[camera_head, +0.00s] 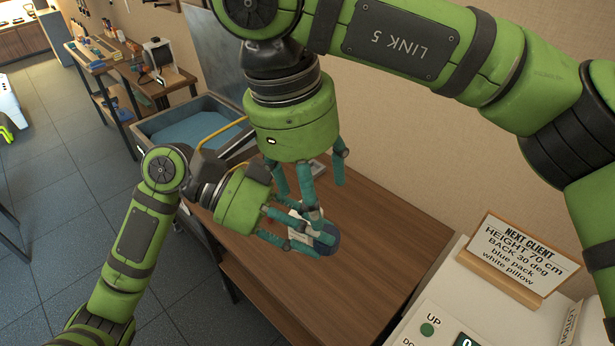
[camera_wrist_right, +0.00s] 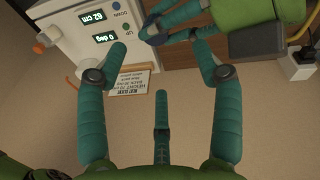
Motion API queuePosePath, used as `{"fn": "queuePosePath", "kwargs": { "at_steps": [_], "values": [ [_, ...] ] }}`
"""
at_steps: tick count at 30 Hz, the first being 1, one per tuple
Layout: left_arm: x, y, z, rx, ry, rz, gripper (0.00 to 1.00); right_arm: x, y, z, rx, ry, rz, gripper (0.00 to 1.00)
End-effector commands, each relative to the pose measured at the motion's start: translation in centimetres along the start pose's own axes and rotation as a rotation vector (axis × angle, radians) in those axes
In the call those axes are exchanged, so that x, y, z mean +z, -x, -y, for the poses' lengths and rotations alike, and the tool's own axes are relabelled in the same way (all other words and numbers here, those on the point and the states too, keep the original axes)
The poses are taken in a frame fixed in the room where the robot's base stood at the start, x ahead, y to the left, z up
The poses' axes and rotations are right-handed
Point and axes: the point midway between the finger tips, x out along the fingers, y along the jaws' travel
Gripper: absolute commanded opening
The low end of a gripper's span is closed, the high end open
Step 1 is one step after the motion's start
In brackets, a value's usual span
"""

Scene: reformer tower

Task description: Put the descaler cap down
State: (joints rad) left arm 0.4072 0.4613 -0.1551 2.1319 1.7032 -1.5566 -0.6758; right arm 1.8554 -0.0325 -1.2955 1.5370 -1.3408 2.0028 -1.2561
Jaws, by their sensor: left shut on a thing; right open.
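My left gripper (camera_head: 292,232) is shut on a dark blue and white thing (camera_head: 325,241), which looks like a bottle, over the brown table. The dark blue end also shows between the left fingers in the right wrist view (camera_wrist_right: 152,29). My right gripper (camera_head: 310,185) is just above it, pointing down; its fingers overlap the left gripper in the head view. In the right wrist view the right gripper (camera_wrist_right: 160,62) is spread open with nothing between its fingers. I cannot make out a separate descaler cap; fingers hide part of the held thing.
The brown table (camera_head: 385,235) has clear room right of the grippers. A white control box (camera_head: 465,300) with a sign (camera_head: 520,258) stands at the right. A blue basin (camera_head: 190,125) is behind at the left, with a cluttered bench (camera_head: 110,60) beyond.

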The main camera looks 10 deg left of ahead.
Motion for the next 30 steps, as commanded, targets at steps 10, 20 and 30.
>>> {"fn": "queuePosePath", "kwargs": {
  "at_steps": [10, 20, 30],
  "values": [
    [0.0, 0.0, 0.0, 0.000, 0.000, 0.000, 0.08, 0.1, -6.6, 0.0, 0.002, 0.000, 0.006, 0.67],
    [0.0, 0.0, 0.0, 0.000, 0.000, 0.000, 0.08, 0.2, -10.4, 0.0, -0.001, 0.000, 0.006, 0.67],
    [0.0, 0.0, 0.0, 0.000, 0.000, 0.000, 0.08, 0.1, -10.8, 0.0, -0.001, 0.000, 0.005, 0.67]
  ]
}}
